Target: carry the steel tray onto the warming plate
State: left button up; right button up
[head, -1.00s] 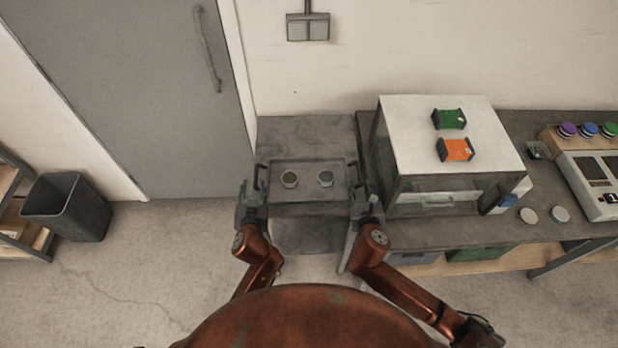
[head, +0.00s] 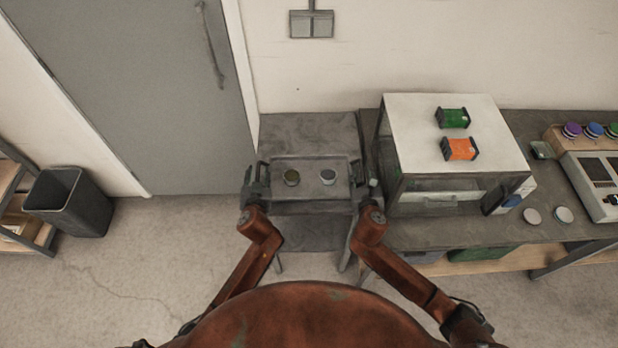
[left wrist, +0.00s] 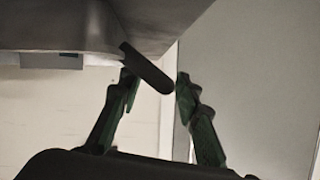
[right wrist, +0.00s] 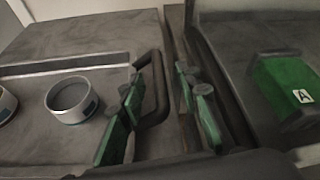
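The steel tray (head: 310,190) is a grey rectangular tray with a dark handle at each end, on the grey stand left of the bench. I cannot make out a warming plate.
A white-topped cabinet (head: 410,130) with a green and an orange pack stands on the bench close right of the tray. The stand's surface (head: 310,133) behind the tray is bare. A black bin (head: 70,205) stands on the floor at left. A grey door (head: 140,90) is behind.

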pick_arm(q)
jog(key=shift+w+f, duration=0.15)
jog(key=shift+w, duration=0.2)
pick_arm(e)
jog(key=shift+w+f, duration=0.2)
jog(key=shift+w, duration=0.2)
pick_arm(q)
jog(key=shift+a, duration=0.1)
grip_shut()
pick_arm(e)
grip_shut()
